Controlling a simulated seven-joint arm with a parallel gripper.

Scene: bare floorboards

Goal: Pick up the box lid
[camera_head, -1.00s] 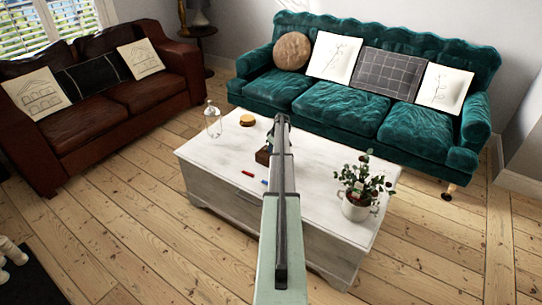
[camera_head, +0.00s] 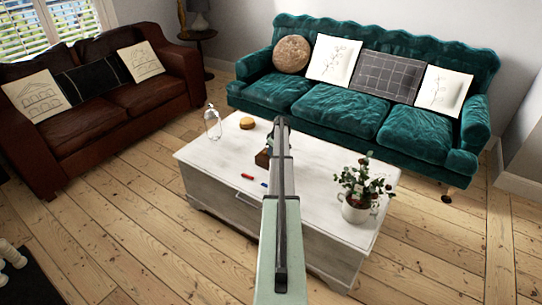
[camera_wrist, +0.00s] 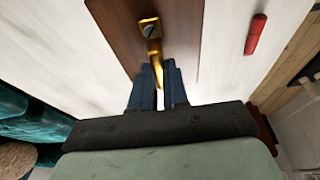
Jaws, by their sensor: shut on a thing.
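The box lid shows in the wrist view as a flat brown wooden panel (camera_wrist: 118,25) with a brass fitting (camera_wrist: 151,45) on it. My gripper (camera_wrist: 158,78) has its two dark blue fingers closed around the lower end of the brass fitting. The fingertips hide part of the fitting and the panel's near edge. In the head view, a small dark wooden box (camera_head: 262,157) shows on the white table, mostly hidden behind my arm; the fingers are also hidden there. I cannot tell whether the lid is raised.
The white table (camera_head: 215,160) also holds a red stick (camera_head: 247,176), a blue piece (camera_head: 264,184), a glass bell jar (camera_head: 212,124), a round golden item (camera_head: 247,123) and a potted plant (camera_head: 360,195). A teal sofa (camera_head: 335,115) stands behind; a brown sofa (camera_head: 95,120) is left.

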